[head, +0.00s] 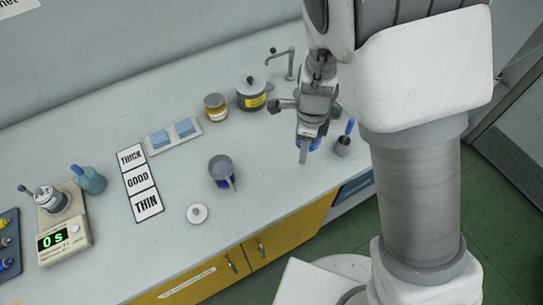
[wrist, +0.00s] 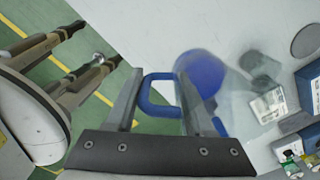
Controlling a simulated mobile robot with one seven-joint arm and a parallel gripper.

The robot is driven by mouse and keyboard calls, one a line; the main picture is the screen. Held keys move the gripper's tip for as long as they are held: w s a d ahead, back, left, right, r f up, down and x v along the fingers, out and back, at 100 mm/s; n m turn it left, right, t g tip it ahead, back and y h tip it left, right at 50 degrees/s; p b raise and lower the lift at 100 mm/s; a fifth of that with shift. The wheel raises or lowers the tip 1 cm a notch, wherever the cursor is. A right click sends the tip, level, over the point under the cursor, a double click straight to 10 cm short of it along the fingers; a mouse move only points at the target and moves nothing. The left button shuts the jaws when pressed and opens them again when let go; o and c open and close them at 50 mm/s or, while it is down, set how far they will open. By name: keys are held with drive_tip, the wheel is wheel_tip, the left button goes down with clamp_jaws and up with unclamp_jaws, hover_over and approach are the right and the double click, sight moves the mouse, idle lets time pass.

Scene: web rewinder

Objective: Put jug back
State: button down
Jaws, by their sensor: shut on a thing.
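In the wrist view, a clear jug (wrist: 232,88) with a blue handle (wrist: 147,98) and a round blue part lies at the fingers. My gripper (wrist: 160,90) is shut on the handle, which sits between its two fingers. In the head view, my gripper (head: 304,157) points down near the counter's front right part. Only a little blue (head: 315,144) shows beside it there; the rest of the jug is hidden or too faint to make out. I cannot tell whether the jug touches the counter.
A grey cup with a blue-handled tool (head: 342,147) stands close right of my gripper. A lidded pot (head: 250,96), an amber jar (head: 215,107) and a tap (head: 290,64) are behind.

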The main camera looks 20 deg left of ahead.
drive_tip(key=a+f, duration=0.2)
drive_tip(key=a, duration=0.1)
drive_tip(key=s+a+f, duration=0.1)
drive_tip(key=a+f, duration=0.1)
drive_tip(key=a, duration=0.2)
drive_tip(key=a+f, duration=0.2)
drive_tip(key=a, duration=0.1)
drive_tip(key=shift+s+a+f, duration=0.15)
drive_tip(key=shift+a+f, duration=0.1)
drive_tip(key=shift+a, duration=0.15)
drive_tip(key=shift+f, duration=2)
drive_tip(key=shift+f, duration=0.1)
drive_tip(key=shift+c, duration=1.4)
unclamp_jaws()
wheel_tip(320, 180, up, 12)
drive_tip(key=p, duration=0.1)
